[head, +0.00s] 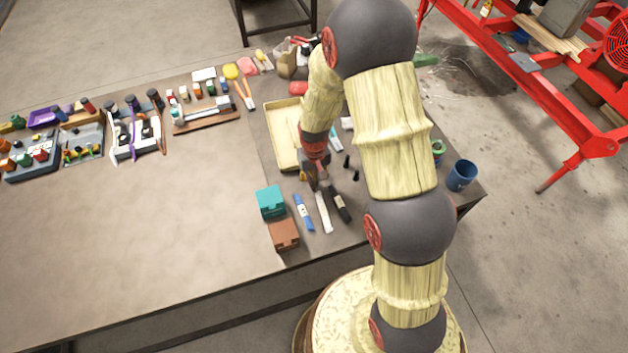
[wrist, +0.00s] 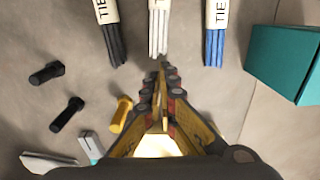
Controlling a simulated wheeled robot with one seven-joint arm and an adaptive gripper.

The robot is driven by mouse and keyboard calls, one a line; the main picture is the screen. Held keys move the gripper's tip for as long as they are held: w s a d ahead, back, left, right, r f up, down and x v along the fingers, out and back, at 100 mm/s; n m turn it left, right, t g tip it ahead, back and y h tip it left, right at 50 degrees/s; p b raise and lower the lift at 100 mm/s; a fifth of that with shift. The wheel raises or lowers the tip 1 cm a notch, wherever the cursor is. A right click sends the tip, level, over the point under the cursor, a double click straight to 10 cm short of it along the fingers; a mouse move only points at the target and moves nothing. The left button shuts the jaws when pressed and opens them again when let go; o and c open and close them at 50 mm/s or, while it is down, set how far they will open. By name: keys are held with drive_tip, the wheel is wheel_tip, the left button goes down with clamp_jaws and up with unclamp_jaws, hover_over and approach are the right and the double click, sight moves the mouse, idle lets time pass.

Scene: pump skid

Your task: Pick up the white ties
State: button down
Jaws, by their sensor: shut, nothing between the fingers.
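The white ties (wrist: 159,28) lie as a flat bundle with a label band at the top middle of the wrist view. In the head view the white ties (head: 324,214) lie between the blue ties (head: 304,212) and the black ties (head: 341,206). The wrist view shows the black ties (wrist: 110,32) to their left and the blue ties (wrist: 214,35) to their right. My gripper (wrist: 162,64) is shut and empty, its tips pointing at the near end of the white ties. In the head view my gripper (head: 314,182) is low at that end; whether it touches them is unclear.
A teal box (head: 271,202) and a brown box (head: 284,234) stand beside the blue ties. Black bolts (wrist: 66,114) and a yellow bolt (wrist: 121,114) lie near my gripper. A shallow tray (head: 269,122) lies behind it. A blue cup (head: 462,176) stands by the table's right edge. The table's left front is clear.

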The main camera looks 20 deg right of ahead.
sight(327, 214)
drive_tip(key=s+p, duration=0.1)
drive_tip(key=s, duration=1.1)
drive_tip(key=shift+w, duration=0.1)
